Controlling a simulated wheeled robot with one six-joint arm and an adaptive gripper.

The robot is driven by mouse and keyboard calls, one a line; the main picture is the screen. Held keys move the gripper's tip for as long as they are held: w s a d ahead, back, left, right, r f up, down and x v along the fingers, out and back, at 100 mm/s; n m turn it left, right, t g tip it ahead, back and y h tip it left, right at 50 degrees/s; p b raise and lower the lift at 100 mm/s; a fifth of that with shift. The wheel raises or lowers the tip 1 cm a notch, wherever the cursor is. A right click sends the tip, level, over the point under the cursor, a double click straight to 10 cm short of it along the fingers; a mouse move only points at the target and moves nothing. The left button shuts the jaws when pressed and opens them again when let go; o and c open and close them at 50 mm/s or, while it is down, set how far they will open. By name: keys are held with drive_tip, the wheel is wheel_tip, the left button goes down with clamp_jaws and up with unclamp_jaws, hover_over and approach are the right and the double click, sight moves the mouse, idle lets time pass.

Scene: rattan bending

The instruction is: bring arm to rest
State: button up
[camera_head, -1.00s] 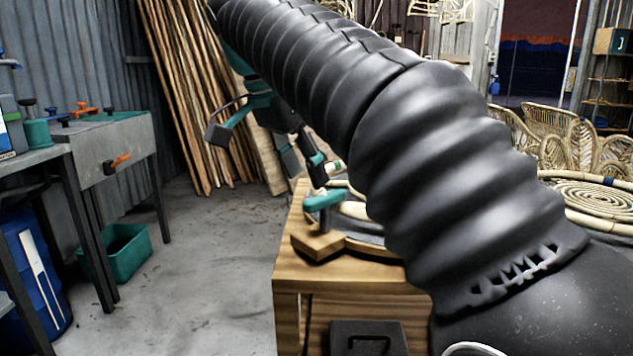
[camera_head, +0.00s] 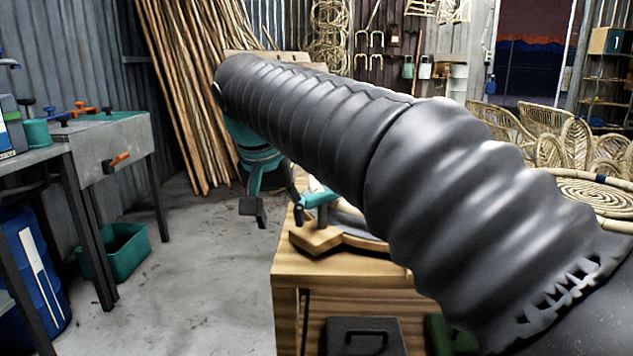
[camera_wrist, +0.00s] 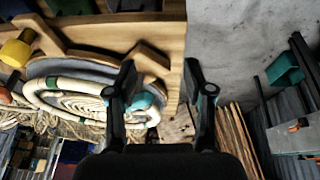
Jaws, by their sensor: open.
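My gripper (camera_head: 275,211) shows in the head view beyond the bellows-covered arm, left of the wooden workbench (camera_head: 345,268). In the wrist view my gripper (camera_wrist: 160,85) has its two dark fingers spread apart with nothing between them. Behind the fingers are the bench edge and a coiled rattan piece (camera_wrist: 85,103) on the bench. A wooden block with a teal clamp (camera_head: 318,198) stands at the bench's near left corner, close to the gripper in the head view. My arm hides much of the bench top.
A grey bench (camera_head: 105,150) with orange and teal tools stands at left, with a teal bin (camera_head: 122,250) and a blue barrel (camera_head: 35,270) below. Rattan poles (camera_head: 185,90) lean on the back wall. Rattan chairs (camera_head: 550,130) stand at right. The floor between the benches is clear.

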drive_tip(key=s+d+f+t+y, duration=0.1)
drive_tip(key=s+d+f, duration=1.8)
drive_tip(key=d, duration=0.3)
drive_tip(key=shift+s+n+t, duration=0.3)
drive_tip(key=shift+s, duration=0.3)
